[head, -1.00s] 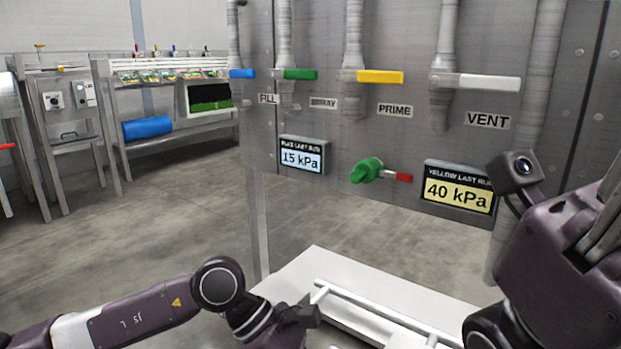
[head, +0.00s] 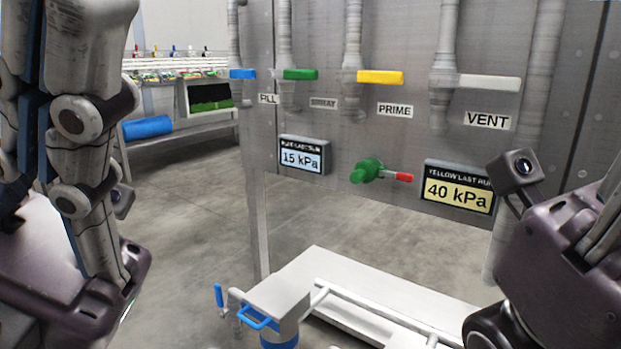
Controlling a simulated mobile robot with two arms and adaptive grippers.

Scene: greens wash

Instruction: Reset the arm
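My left arm stands raised and close to the camera at the left edge of the head view. Its gripper (head: 75,130) points upward with jointed grey finger links; its tips are cut off or unclear, so I cannot tell its opening. I see nothing held there. My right gripper (head: 560,240) is at the right edge, mostly its dark purple body with a small camera on top. Its fingertips are out of frame. It is in front of the grey panel, below the VENT label (head: 487,120).
The panel carries blue (head: 242,74), green (head: 300,74), yellow (head: 380,77) and white (head: 488,83) handles, a green valve with red lever (head: 370,171), and 15 kPa (head: 302,156) and 40 kPa (head: 458,188) displays. A grey blue-handled box (head: 278,297) is by the white platform (head: 330,275).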

